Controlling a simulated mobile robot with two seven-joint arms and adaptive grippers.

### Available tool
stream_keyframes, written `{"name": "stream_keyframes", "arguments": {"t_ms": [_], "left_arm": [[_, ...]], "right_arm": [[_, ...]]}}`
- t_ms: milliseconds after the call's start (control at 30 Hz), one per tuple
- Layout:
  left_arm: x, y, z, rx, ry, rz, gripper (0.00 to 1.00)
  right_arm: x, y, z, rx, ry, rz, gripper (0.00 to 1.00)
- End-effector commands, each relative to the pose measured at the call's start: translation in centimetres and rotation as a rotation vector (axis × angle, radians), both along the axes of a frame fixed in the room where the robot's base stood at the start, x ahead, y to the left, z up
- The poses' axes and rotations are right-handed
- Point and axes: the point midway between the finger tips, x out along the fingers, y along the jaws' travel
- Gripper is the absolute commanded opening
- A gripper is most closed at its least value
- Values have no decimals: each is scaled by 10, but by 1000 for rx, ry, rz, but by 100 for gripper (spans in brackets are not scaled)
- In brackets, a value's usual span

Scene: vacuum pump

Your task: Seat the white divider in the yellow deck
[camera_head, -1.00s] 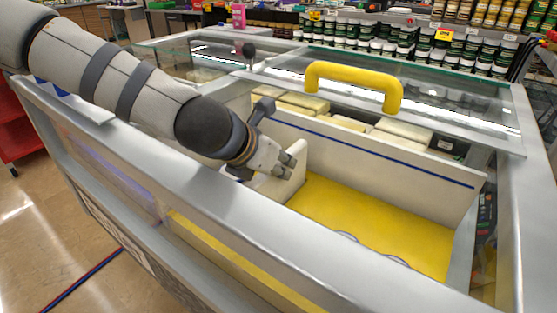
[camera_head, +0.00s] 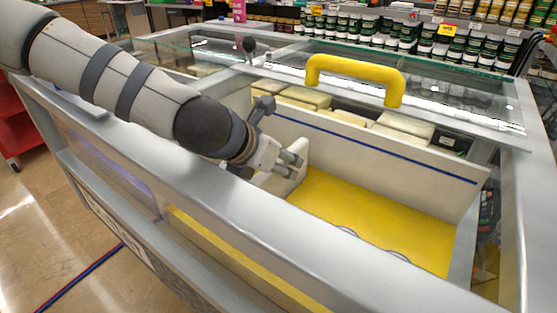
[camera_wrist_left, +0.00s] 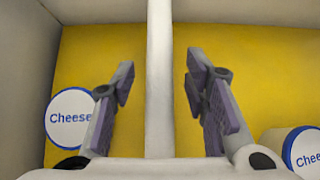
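The white divider (camera_head: 302,157) stands upright in the case, at the left end of the visible yellow deck (camera_head: 372,212) in the head view. My left gripper (camera_head: 292,165) reaches down over it from the left. In the left wrist view, the white divider (camera_wrist_left: 160,110) runs up the middle as a narrow edge. The fingers of my left gripper (camera_wrist_left: 160,66) are open on either side of it, with a gap on each side. The yellow deck (camera_wrist_left: 225,75) lies below. The divider's foot is hidden, so I cannot tell how it meets the deck. My right gripper is out of view.
Round cheese tubs (camera_wrist_left: 70,118) sit on the deck on both sides of the divider. A long white wall with a blue line (camera_head: 380,156) runs behind the deck. A yellow handle (camera_head: 355,68) stands on the glass lid. The metal front rim (camera_head: 240,212) lies under my arm.

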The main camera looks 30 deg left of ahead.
Motion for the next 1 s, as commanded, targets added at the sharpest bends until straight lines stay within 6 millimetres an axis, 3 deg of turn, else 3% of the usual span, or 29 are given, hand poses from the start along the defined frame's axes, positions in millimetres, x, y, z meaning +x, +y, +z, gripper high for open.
{"name": "stream_keyframes", "arguments": {"t_ms": [33, 267, 600, 1000], "left_arm": [[-5, 0, -12, 2, 25, -1, 43], [-7, 1, -12, 1, 29, -1, 43], [-47, 5, 40, -7, 8, 3, 43], [-56, 6, 54, 1, 2, -2, 43]], "right_arm": [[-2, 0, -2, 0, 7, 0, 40], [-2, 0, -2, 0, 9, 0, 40], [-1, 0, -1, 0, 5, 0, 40], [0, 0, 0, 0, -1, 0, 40]]}}
